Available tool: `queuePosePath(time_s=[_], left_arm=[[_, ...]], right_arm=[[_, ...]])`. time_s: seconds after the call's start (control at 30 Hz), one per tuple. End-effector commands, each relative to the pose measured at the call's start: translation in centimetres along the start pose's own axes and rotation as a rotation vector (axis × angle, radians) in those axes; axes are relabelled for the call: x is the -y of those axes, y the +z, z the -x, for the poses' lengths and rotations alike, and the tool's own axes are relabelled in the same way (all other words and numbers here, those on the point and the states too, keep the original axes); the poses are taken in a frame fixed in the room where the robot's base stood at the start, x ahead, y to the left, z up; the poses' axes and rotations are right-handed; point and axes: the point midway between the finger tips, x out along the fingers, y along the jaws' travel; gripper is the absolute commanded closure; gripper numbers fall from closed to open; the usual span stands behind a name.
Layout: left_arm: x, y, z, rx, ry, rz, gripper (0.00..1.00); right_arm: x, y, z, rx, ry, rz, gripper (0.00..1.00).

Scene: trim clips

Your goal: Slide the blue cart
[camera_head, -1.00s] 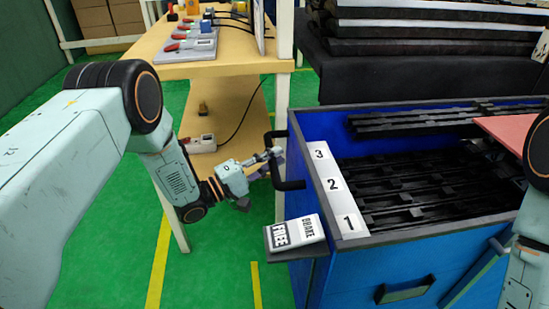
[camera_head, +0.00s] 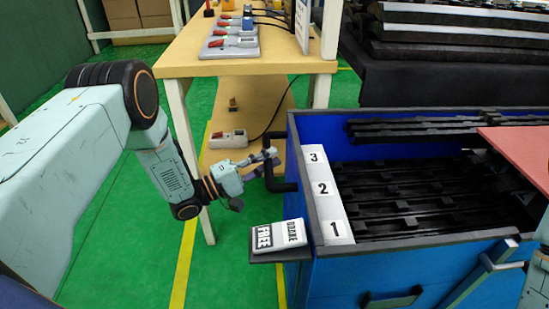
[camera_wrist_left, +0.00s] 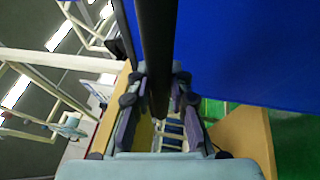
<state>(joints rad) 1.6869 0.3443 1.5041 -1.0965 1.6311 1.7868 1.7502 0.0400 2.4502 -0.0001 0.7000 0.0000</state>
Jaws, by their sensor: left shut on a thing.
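The blue cart (camera_head: 411,272) stands at the right in the head view, its open top holding several black trim strips. A black handle (camera_head: 287,186) sticks out from its left side. My left gripper (camera_head: 270,160) is shut on this handle; in the left wrist view the black bar (camera_wrist_left: 157,60) runs between its two fingers (camera_wrist_left: 155,105). A FREE/BRAKE pedal (camera_head: 278,236) sits low at the cart's near left corner; I cannot tell which side is pressed.
A wooden workbench (camera_head: 255,66) with switches and cables stands behind the handle, its lower shelf (camera_head: 243,157) close to the cart. A dark rack (camera_head: 450,80) of black parts is behind the cart. Green floor with yellow lines is free at the left.

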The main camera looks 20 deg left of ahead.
Motion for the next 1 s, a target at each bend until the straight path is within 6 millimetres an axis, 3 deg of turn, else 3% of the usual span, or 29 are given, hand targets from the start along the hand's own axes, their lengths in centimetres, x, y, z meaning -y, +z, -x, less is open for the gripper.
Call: queuePosePath(time_s=[0.73,0.77,1.0], left_arm=[[-0.09,-0.16,0.87,0.008,-0.003,0.001,1.0],[-0.09,-0.16,0.87,0.009,-0.003,0.001,0.79],[-0.21,-0.26,0.94,0.008,-0.001,0.0,0.59]], right_arm=[[0.0,0.0,0.23,0.0,0.0,0.0,0.6],[0.0,0.0,0.23,0.0,0.0,0.0,0.6],[0.0,0.0,0.23,0.0,0.0,0.0,0.6]])
